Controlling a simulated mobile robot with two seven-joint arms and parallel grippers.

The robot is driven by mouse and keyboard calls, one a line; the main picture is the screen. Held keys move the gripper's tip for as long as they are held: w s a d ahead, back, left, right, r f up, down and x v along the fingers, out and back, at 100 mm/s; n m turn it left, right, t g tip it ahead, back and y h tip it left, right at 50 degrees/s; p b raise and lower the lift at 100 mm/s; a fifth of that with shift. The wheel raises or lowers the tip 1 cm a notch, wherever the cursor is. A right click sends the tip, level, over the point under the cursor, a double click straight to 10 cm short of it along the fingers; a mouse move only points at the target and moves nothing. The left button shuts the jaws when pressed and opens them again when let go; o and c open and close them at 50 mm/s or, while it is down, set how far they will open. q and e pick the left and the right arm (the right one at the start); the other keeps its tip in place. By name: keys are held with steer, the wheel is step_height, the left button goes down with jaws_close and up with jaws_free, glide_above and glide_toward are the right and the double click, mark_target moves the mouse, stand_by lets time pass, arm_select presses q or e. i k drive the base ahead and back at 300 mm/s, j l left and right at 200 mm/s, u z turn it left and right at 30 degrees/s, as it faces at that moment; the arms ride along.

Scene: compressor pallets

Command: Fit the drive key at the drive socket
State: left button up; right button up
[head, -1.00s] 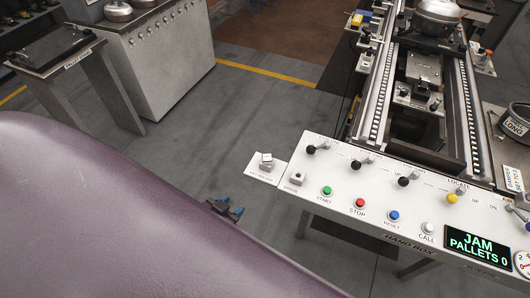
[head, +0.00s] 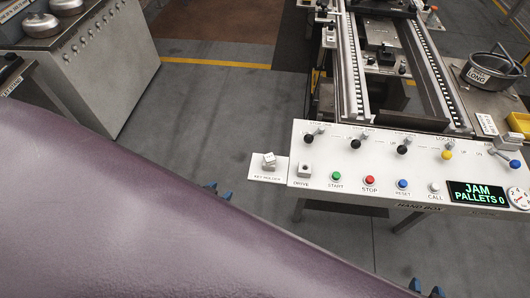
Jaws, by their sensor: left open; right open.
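The drive key (head: 268,159) is a small pale block standing in the key holder (head: 265,175), a white plate at the left end of the hand box. The drive socket (head: 305,168) is a small square fitting with a dark hole, just right of the holder on the panel. My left gripper (head: 218,192) is open and empty, left of and below the key holder, apart from it. Its rear is hidden behind the large purple surface. My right gripper (head: 427,289) is open at the bottom edge, below the panel, only its blue tips showing.
The hand box panel (head: 330,184) carries several levers and buttons and a screen (head: 476,194) reading "JAM PALLETS 0". A conveyor (head: 350,80) runs behind it. A round pan (head: 490,70) stands right. Grey floor (head: 215,120) is clear left of the panel.

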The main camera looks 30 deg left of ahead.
mark_target(269, 158)
steer(key=j+z, duration=0.25)
steer(key=j, duration=0.55)
steer(key=k+j+z, duration=0.1)
steer(key=j+z, duration=0.2)
steer(key=j, duration=0.5)
